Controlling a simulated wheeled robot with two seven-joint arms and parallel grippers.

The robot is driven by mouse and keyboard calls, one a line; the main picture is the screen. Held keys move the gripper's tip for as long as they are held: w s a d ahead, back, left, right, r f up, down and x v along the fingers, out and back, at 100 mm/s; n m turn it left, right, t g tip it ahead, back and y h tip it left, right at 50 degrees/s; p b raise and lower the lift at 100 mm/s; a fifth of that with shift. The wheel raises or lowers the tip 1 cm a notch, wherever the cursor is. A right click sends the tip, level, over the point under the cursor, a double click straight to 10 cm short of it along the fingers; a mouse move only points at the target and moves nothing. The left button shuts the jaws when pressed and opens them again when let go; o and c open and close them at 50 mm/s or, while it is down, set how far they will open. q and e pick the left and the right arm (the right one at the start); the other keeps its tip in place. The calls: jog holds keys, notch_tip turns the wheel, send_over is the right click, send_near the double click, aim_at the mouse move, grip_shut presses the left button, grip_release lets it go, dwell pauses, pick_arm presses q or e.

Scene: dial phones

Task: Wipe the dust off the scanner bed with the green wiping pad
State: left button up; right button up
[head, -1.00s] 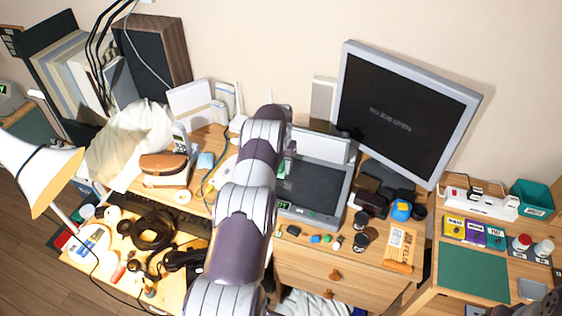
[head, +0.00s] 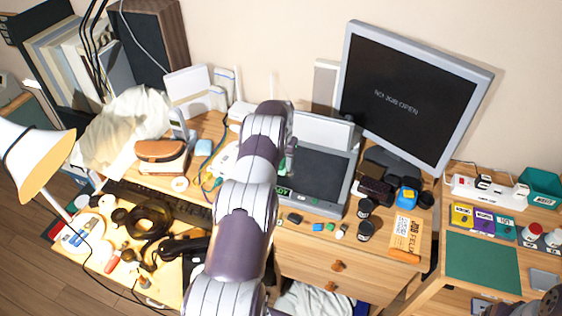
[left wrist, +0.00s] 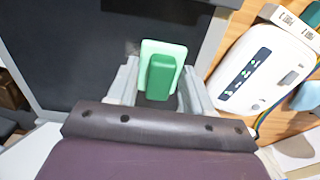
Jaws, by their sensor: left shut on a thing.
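The scanner (head: 342,196) lies open on the wooden desk, its dark glass bed (head: 322,172) facing up and its pale lid (head: 322,131) raised behind. In the left wrist view the dark bed (left wrist: 75,65) fills the upper left. My left gripper (head: 289,160) is over the bed's left part in the head view, largely hidden by my arm. In the left wrist view it (left wrist: 160,88) is shut on the green wiping pad (left wrist: 162,70), a darker green grip on a pale green base. The pad is over the bed; I cannot tell whether it touches. I make out no clear dust.
A white device (left wrist: 258,68) stands close beside the scanner. The monitor (head: 412,95) rises behind right. Small dark jars (head: 366,229) and small coloured items (head: 318,227) lie at the scanner's right and front. A keyboard (head: 185,208) and cables crowd the left.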

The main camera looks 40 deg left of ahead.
pick_arm(q)
jog(key=shift+f+b, duration=1)
jog(key=shift+f, duration=0.05)
